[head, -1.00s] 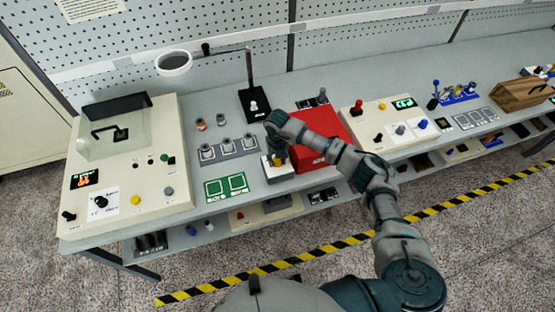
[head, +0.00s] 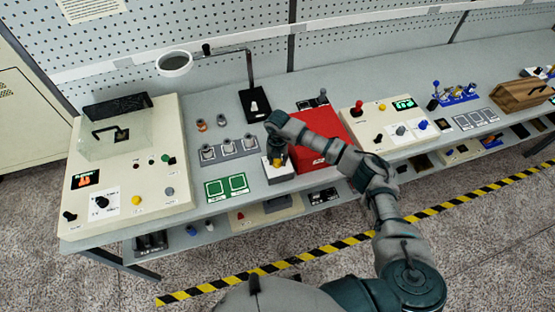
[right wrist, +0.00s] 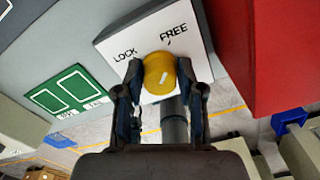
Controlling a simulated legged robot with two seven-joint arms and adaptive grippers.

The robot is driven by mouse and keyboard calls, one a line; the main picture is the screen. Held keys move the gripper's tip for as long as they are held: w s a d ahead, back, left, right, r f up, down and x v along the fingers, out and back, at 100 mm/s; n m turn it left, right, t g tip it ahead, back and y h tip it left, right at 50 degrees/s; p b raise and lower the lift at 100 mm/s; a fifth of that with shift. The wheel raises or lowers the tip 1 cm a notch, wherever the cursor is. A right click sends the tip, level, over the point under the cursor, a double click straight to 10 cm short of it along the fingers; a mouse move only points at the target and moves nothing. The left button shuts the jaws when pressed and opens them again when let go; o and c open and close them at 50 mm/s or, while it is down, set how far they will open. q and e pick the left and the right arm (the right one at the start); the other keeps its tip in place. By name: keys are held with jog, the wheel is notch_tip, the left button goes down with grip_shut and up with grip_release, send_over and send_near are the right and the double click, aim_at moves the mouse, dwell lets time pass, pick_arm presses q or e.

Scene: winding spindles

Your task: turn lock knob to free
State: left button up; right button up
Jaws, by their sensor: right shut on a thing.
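The yellow lock knob (right wrist: 159,74) sits on a white box face (right wrist: 192,48) lettered LOCK on the left and FREE on the right. My right gripper (right wrist: 160,88) is shut on the knob, one finger on each side. In the head view the box (head: 280,174) stands near the table's front edge, with my right gripper (head: 277,160) above it, covering most of the knob. My left gripper is not in view.
A red box (head: 320,142) stands just right of the knob box. Green outlined squares (head: 226,187) and small spindle parts (head: 222,147) lie to the left. A black-based stand (head: 256,106) is behind. A beige control panel (head: 150,190) fills the left end.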

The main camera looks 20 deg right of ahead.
jog(key=shift+w+r, duration=0.1)
jog(key=shift+r, duration=0.05)
jog(key=o, duration=1.1)
jog(key=shift+o, duration=0.2)
notch_tip(320, 180, up, 12)
jog(key=shift+f, duration=0.2)
